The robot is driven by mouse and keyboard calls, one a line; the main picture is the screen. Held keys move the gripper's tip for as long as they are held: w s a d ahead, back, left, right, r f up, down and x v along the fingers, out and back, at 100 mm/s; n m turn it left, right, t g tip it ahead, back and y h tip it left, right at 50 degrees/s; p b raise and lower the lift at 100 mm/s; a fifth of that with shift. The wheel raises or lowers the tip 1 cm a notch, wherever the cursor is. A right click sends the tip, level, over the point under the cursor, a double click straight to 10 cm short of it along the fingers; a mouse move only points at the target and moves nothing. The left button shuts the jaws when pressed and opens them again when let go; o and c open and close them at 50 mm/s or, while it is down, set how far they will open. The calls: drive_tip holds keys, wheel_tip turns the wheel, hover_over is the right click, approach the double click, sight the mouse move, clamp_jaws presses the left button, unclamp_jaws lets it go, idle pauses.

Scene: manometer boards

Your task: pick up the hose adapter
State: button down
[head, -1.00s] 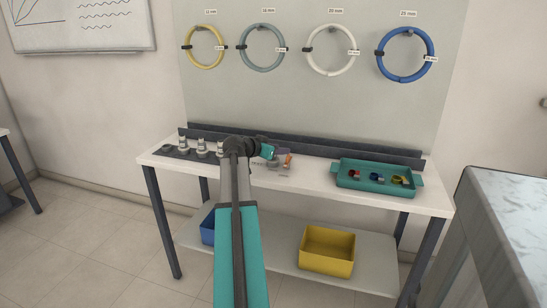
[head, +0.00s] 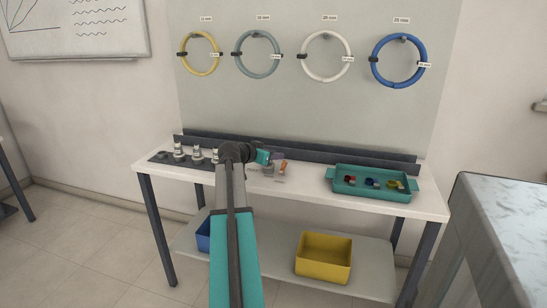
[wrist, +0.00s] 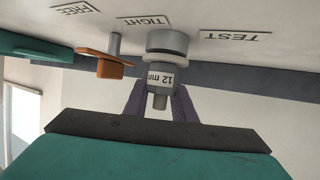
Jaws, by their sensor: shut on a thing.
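The hose adapter (wrist: 160,77) is a small grey stepped cylinder marked "12 mm" in the wrist view. My gripper (wrist: 159,98) is shut on it, with one dark finger on each side of its narrow part. Its far end meets a wider grey round fitting (wrist: 167,42) on the white bench top; I cannot tell whether they are fixed together. In the head view my gripper (head: 272,157) is low over the middle of the bench, and the adapter is too small there to make out clearly.
An orange lever (wrist: 105,63) stands close beside the fitting, near labels TEST, TIGHT and FREE. Several grey adapters stand on a dark mat (head: 157,162) at left. A teal tray (head: 372,194) with coloured parts is at right. A dark rail (head: 350,160) runs behind.

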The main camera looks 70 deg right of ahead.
drive_tip(key=shift+r, duration=1.55)
drive_tip(key=shift+s+a+r, duration=0.1)
drive_tip(key=shift+a+r, duration=0.05)
drive_tip(key=shift+a, duration=0.05)
drive_tip(key=s+a, duration=0.2)
drive_tip(key=a, duration=0.5)
drive_tip(key=s+a+r+p, duration=0.1)
drive_tip(key=s+a, duration=0.2)
drive_tip(key=a, duration=0.4)
drive_tip(key=shift+a+r, duration=0.2)
drive_tip(key=shift+a, duration=0.15)
